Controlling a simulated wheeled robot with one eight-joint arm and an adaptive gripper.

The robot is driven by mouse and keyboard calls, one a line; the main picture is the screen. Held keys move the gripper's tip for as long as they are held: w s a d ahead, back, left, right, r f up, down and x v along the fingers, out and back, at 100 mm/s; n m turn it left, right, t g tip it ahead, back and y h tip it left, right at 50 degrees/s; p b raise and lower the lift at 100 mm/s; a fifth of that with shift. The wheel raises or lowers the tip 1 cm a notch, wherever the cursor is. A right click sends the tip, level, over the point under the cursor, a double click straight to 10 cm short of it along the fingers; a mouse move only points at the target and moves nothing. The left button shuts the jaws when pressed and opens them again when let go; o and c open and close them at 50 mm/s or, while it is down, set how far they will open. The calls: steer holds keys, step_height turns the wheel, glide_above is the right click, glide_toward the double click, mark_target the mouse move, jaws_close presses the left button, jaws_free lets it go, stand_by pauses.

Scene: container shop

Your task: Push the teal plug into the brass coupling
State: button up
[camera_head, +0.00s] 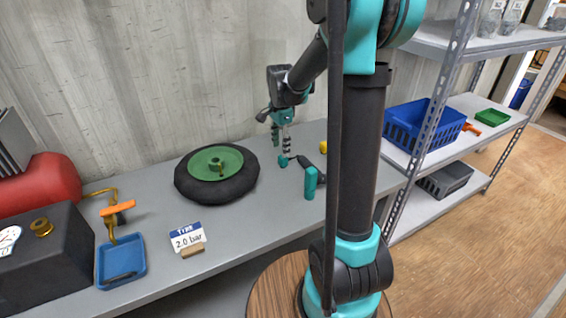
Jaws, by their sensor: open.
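The brass coupling (41,228) sits on top of a dark box (45,262) at the far left of the bench. A small teal piece (284,161), which looks like the plug, is on the bench right of the tire, with a short dark piece beside it. My gripper (281,148) points down just above this teal piece, open. A thin ribbed dark-and-light part shows at the fingers. I cannot tell whether the fingers touch the teal piece.
A black tire with a green hub (216,171) lies between my gripper and the coupling. A red tank (50,183), orange-handled brass valve (118,208), blue tray (121,261) and "2.0 bar" sign (187,237) are at left. A yellow piece (323,147) lies at the back.

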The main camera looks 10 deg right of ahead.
steer(key=shift+s+d+f, duration=0.15)
steer(key=shift+d+f, duration=0.05)
steer(key=shift+f, duration=1.1)
steer(key=shift+s+d+f, duration=0.1)
steer(key=shift+d+f, duration=0.1)
steer(key=shift+f, duration=1.05)
steer(key=c, duration=1.2)
steer(key=shift+o, duration=0.2)
steer(key=shift+r, duration=0.1)
step_height(320, 180, up, 20)
steer(key=shift+s, duration=0.15)
